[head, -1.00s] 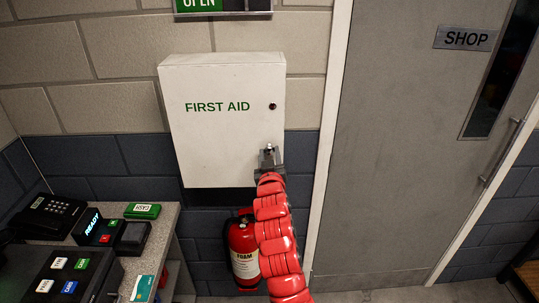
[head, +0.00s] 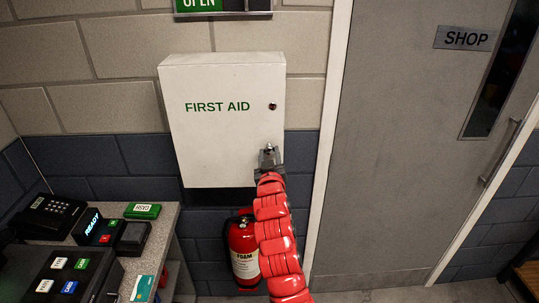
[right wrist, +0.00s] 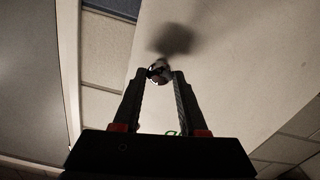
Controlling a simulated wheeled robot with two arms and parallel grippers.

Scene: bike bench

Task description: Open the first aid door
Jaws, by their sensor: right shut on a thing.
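The first aid door (head: 222,140) is the white front of a wall cabinet with green FIRST AID lettering. It looks closed and flush with the cabinet. A small dark lock (head: 272,106) sits near its right edge. Below the lock, my right gripper (head: 268,150) is at the door's lower right. In the right wrist view its two fingers (right wrist: 160,75) are shut on a small shiny knob (right wrist: 159,70) on the white door face. The knob is mostly hidden by the gripper in the head view. My left gripper is not in view.
A red foam extinguisher (head: 243,250) hangs below the cabinet, partly behind my right arm. A counter (head: 150,262) with a phone (head: 48,217) and card reader stands at the left. A grey SHOP door (head: 400,150) with a white frame is close on the right.

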